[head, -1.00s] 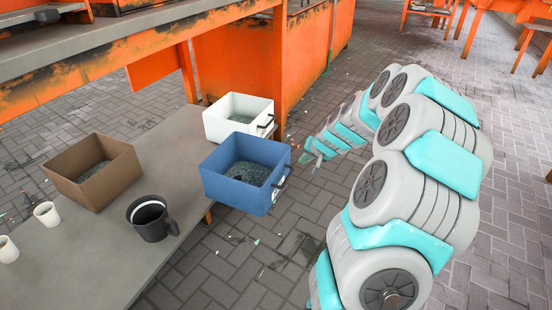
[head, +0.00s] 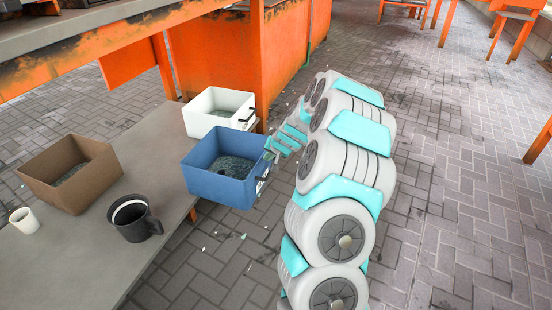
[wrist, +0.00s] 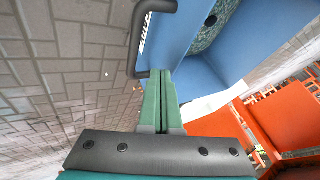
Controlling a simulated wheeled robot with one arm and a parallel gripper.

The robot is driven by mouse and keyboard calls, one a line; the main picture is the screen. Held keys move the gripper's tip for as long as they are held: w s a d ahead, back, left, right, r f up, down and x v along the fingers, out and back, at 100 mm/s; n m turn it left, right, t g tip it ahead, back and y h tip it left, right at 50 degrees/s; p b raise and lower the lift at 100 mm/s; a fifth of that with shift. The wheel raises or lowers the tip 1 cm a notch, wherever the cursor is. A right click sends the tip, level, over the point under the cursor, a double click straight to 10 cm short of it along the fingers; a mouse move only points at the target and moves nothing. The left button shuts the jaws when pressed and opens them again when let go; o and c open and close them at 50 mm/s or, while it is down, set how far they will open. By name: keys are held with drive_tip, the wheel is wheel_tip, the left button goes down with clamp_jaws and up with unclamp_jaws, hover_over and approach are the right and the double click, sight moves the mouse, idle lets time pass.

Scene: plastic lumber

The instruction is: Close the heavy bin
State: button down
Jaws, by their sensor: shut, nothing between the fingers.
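The blue bin (head: 222,187) is an open-topped box with grey-green rubble inside, at the right edge of the grey table. No label in view marks a bin as heavy. My gripper (head: 269,148) is at the right side of the blue bin, close to its front face. In the wrist view, my gripper (wrist: 162,98) has its green fingers together, with nothing between them. The fingertips are beside the black handle (wrist: 136,42) on the blue bin's face (wrist: 180,35). Whether they touch the bin I cannot tell.
A white bin (head: 205,128) stands behind the blue one, and a brown bin (head: 45,187) stands to the left. A black mug (head: 134,218) and a white cup (head: 24,221) are on the table (head: 75,265). An orange frame rises behind.

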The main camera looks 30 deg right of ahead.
drive_tip(key=shift+w+a, duration=0.15)
drive_tip(key=shift+w, duration=0.05)
idle(0.3)
drive_tip(key=shift+w+a+r, duration=0.15)
drive_tip(key=shift+w+a, duration=0.25)
drive_tip(key=shift+w, duration=0.15)
drive_tip(key=w+a+p, duration=1.1)
drive_tip(key=w+a, duration=0.2)
drive_tip(key=w, duration=0.4)
drive_tip(key=shift+w+a, duration=0.3)
drive_tip(key=shift+a, duration=0.05)
drive_tip(key=shift+w+r, duration=0.1)
